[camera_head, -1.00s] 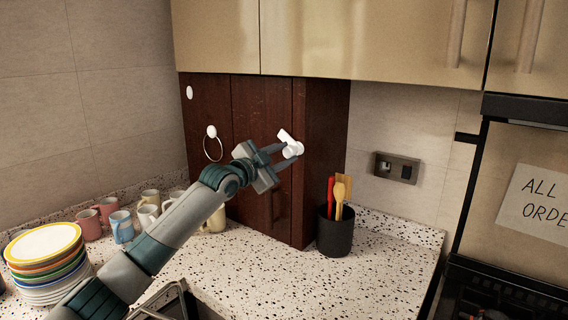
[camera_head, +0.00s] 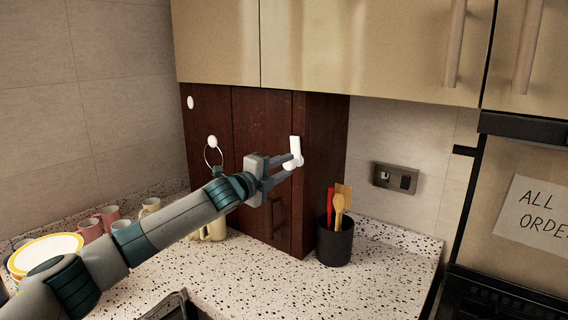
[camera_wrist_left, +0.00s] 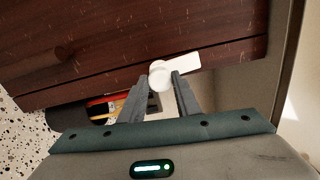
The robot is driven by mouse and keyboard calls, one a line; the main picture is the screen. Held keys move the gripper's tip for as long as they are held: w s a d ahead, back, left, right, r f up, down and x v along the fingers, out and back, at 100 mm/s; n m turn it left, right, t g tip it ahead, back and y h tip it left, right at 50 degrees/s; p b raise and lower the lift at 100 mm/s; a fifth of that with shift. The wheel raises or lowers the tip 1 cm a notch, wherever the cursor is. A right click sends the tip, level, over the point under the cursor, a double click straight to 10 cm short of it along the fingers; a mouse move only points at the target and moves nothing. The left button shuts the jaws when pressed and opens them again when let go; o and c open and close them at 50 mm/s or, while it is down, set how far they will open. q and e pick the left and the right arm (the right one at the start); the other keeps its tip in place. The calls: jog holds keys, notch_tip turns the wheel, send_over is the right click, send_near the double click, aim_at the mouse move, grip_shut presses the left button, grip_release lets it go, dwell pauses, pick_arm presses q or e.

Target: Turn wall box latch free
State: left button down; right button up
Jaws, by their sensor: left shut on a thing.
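The wall box (camera_head: 262,130) is a dark brown wooden cabinet under the upper cupboards. Its white latch (camera_head: 295,147) sits near the front right edge, its flat arm pointing up. My left gripper (camera_head: 290,168) is shut on the latch's round knob, with one finger on each side. In the left wrist view, the latch (camera_wrist_left: 183,68) shows its arm pointing right, and the gripper (camera_wrist_left: 159,84) has its fingertips at the round knob. My right gripper is in neither view.
A black utensil holder (camera_head: 334,242) stands right of the box. Mugs (camera_head: 110,215) and stacked plates (camera_head: 46,248) stand at the left. The speckled counter (camera_head: 270,270) is clear in front.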

pick_arm(q)
jog(key=shift+f+m, duration=0.1)
jog(key=shift+m, duration=0.4)
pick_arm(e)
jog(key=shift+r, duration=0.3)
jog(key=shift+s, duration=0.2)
pick_arm(q)
jog(key=c, duration=1.3)
grip_release()
jog(key=shift+c, duration=0.2)
jog(key=shift+s, duration=0.1)
jog(key=b+v, duration=0.5)
jog(key=v, duration=1.2)
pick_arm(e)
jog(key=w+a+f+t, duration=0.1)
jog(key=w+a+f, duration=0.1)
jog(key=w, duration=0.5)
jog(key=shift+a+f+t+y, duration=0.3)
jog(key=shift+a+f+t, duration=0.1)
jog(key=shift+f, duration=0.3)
pick_arm(q)
jog(key=shift+a, duration=0.1)
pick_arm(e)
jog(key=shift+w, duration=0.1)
